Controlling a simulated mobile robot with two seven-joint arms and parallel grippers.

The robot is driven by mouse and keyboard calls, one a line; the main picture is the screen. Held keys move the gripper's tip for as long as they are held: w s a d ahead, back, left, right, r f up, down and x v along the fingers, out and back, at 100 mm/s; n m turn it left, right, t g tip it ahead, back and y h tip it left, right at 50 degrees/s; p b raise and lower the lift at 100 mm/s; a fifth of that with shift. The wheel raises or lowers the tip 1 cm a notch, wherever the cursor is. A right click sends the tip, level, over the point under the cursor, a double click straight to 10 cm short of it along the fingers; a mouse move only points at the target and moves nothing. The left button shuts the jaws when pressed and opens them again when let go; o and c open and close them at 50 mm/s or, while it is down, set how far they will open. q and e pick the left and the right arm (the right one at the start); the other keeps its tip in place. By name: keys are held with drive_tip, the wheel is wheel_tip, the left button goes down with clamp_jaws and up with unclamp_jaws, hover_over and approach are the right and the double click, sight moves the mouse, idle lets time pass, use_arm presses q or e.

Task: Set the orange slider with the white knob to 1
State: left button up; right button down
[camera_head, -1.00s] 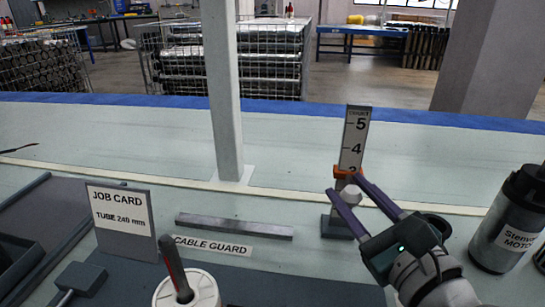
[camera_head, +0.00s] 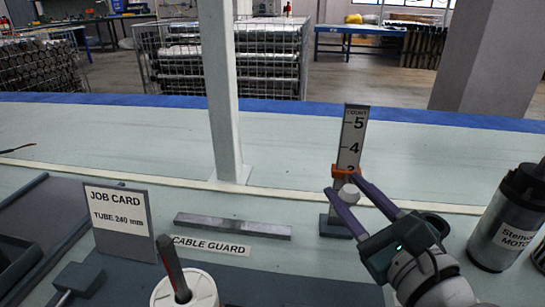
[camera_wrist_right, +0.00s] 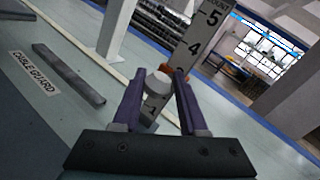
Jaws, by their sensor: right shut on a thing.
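An upright grey scale post (camera_head: 352,136) stands on a dark base on the bench, with 5, 4 and a partly covered 3 showing in the head view. In the right wrist view the knob (camera_wrist_right: 159,82) sits between the fingers, and a 1 shows lower on the post. My left gripper is not in view.
A black and silver motor (camera_head: 508,220) stands to the right of my right arm. A grey bar (camera_head: 232,226), the CABLE GUARD label (camera_head: 208,245), a job card (camera_head: 117,221) and a white pot (camera_head: 203,291) are to the left. A pale column (camera_head: 224,90) rises behind.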

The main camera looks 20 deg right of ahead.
drive_tip(key=shift+a, duration=0.15)
wheel_tip(320, 180, down, 5)
drive_tip(key=b, duration=0.4)
drive_tip(key=shift+r, duration=0.3)
drive_tip(key=c, duration=0.8)
unclamp_jaws()
drive_tip(key=shift+c, duration=0.2)
drive_tip(key=o, duration=0.3)
drive_tip(key=shift+a, duration=0.1)
